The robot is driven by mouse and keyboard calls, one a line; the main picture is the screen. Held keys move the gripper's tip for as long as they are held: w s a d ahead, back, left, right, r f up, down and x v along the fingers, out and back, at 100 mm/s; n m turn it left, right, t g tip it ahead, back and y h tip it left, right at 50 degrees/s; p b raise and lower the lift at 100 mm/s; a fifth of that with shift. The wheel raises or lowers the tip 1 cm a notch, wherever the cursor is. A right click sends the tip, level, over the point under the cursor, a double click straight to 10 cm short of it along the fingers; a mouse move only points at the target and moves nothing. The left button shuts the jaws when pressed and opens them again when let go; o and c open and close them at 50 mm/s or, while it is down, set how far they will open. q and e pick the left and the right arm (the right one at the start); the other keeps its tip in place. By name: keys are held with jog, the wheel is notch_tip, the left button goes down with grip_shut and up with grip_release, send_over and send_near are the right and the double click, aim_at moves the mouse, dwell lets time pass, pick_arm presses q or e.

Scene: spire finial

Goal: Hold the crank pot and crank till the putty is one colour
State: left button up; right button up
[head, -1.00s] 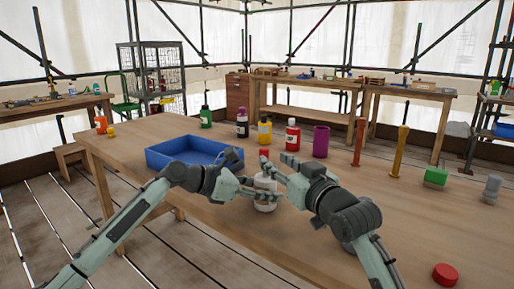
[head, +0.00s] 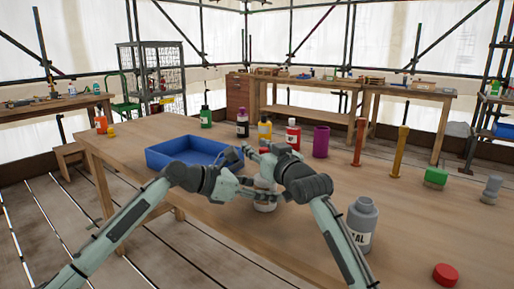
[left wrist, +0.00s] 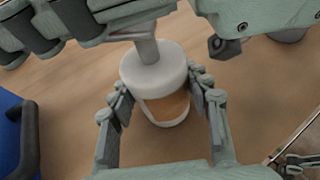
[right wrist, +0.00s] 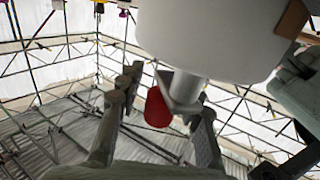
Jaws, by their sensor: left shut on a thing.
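The crank pot (head: 264,184) stands upright on the wooden table, with a white lid and a crank on top. In the left wrist view its clear lower wall (left wrist: 166,107) shows orange-brown putty; whether that is one colour throughout I cannot tell. My left gripper (head: 248,190) is shut on the pot's body, a finger on each side. My right gripper (head: 258,157) is above the lid. In the right wrist view its fingers stand apart on either side of the crank's red knob (right wrist: 157,107), with gaps visible. The knob is hidden in the head view.
A blue tray (head: 152,160) lies left of the pot. A grey labelled bottle (head: 362,222) and a red cap (head: 445,274) are to the right. Behind stand a red bottle (head: 293,136), a yellow bottle (head: 265,131) and a purple cup (head: 321,142).

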grip_shut()
jog(key=shift+w+d+m+t+h, duration=0.1)
jog(key=shift+d+m+t+h, duration=0.3)
jog(key=shift+m+h, duration=0.55)
jog(key=shift+w+d+m+t+h, duration=0.1)
jog(key=shift+d+m+t+h, duration=0.25)
jog(key=shift+h, duration=0.9)
jog(key=shift+d+m+t+h, duration=0.25)
jog(key=shift+d+m+h, duration=0.2)
jog(key=shift+m+h, duration=0.55)
jog(key=shift+o, duration=0.5)
grip_release()
